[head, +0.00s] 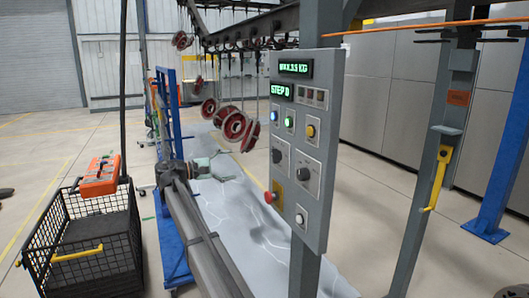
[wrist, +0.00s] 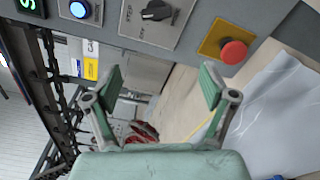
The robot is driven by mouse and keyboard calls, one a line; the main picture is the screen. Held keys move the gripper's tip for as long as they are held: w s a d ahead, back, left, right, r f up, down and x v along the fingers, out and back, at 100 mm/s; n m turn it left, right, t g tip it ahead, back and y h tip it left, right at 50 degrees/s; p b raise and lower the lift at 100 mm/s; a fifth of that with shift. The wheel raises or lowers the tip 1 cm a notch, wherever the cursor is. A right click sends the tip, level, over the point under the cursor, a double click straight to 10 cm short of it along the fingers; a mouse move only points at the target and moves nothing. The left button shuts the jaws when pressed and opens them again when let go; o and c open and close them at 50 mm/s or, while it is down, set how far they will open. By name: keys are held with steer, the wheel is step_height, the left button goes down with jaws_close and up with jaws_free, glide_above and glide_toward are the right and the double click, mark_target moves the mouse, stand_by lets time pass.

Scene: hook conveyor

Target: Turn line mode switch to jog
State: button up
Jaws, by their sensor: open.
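A grey control panel (head: 311,145) stands upright on a post in the head view. It has two dark rotary knobs: a left one (head: 277,156) and a right one (head: 302,173). In the wrist view, a black rotary switch (wrist: 157,10) on a grey plate with small lettering shows at the top edge; it matches the left knob. I cannot read clearly which label it points to. My green gripper (head: 222,166) is left of the panel, apart from it. In the wrist view my gripper (wrist: 161,80) is open and empty, with the switch beyond its fingertips.
A red mushroom button (head: 271,197) on a yellow plate (wrist: 209,39) sits below the left knob. A blue button (head: 274,117) and a green button (head: 290,121) are above it. Red wheel-like parts (head: 234,126) hang behind. A black mesh cart (head: 84,247) stands at left.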

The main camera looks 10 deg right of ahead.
steer(key=p, duration=0.4)
glide_toward(274, 156)
steer(key=shift+g+h, duration=0.3)
steer(key=x, duration=0.7)
steer(key=w+x, duration=0.1)
steer(key=x, duration=0.2)
steer(key=shift+w+f, duration=0.1)
steer(key=shift+f, duration=0.3)
steer(key=c, duration=1.2)
